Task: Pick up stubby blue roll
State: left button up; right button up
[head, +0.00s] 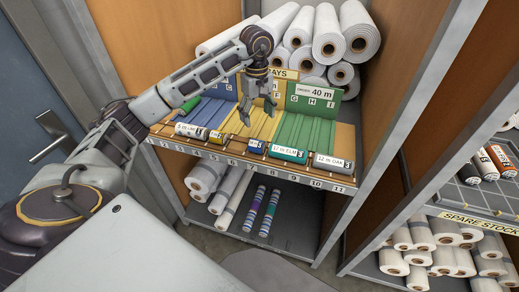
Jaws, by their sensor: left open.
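The stubby blue roll (256,146) lies near the shelf's front edge, between a short yellow roll (216,136) and a longer teal roll marked "12 m ELM" (288,154). My left gripper (258,114) hangs above the sloped trays with its fingers pointing down. It is open and empty, and appears above and a little behind the blue roll, apart from it. My right gripper is out of view.
A roll marked "12 m OAK" (331,163) and a white labelled roll (188,130) lie on the same numbered shelf (235,160). Large white rolls (330,35) are stacked behind. A metal post (412,110) stands right, before the spare stock rack (470,218).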

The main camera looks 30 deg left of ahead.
aim_at(257, 141)
pick_arm(q)
jog(key=shift+a+n, duration=0.1)
jog(key=shift+n, duration=3.9)
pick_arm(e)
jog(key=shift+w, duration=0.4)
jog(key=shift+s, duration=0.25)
pick_arm(q)
notch_tip(257, 141, down, 7)
jog(key=shift+f+p, duration=0.2)
jog(key=shift+p, duration=0.15)
jog(key=shift+f, duration=0.65)
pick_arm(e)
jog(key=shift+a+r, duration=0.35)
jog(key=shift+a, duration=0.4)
